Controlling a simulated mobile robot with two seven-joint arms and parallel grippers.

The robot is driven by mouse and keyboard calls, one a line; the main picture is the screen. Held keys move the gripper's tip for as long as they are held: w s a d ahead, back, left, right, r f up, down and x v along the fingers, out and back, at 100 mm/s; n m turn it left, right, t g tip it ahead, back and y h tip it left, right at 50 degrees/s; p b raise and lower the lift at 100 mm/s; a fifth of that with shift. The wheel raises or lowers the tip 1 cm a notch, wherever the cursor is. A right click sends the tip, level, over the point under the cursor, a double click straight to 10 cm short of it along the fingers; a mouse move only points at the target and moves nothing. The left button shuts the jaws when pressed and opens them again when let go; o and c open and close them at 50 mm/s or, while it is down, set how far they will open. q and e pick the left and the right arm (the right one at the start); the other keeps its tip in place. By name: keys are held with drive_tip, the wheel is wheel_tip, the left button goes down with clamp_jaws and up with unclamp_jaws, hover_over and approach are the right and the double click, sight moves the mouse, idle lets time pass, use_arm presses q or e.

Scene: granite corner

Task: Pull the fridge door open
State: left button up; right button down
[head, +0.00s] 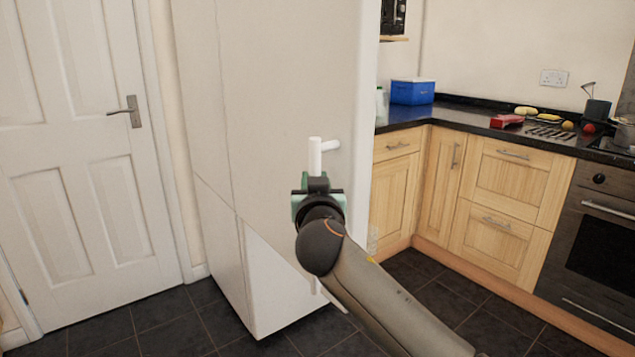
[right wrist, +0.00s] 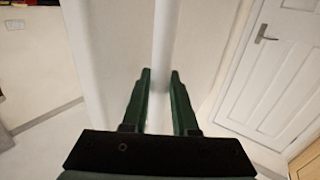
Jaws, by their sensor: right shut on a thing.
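The tall white fridge door (head: 285,90) stands swung out from the cabinet in the head view. Its bottom edge slants toward me, away from the lower white front (head: 275,285). The white vertical bar handle (head: 315,155) is near the door's free edge. In the right wrist view the handle (right wrist: 166,35) rises between the two green fingers of the gripper (right wrist: 160,85). The fridge interior is hidden behind the door. My left gripper is not in view.
A closed white room door (head: 75,150) with a lever handle is at the left. Wooden cupboards (head: 510,185) under a dark worktop and an oven (head: 595,240) stand at the right. A blue box (head: 412,91) sits on the worktop. Dark tiled floor is clear in front.

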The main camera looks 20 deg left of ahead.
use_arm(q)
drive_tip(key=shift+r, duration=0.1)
use_arm(e)
drive_tip(key=c, duration=0.7)
unclamp_jaws()
drive_tip(key=shift+s, duration=0.15)
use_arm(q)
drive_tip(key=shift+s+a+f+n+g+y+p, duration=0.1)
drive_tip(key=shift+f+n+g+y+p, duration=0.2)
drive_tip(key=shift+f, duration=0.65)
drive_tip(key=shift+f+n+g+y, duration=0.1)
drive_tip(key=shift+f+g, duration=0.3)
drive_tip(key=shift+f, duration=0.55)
use_arm(e)
drive_tip(key=shift+v, duration=6.15)
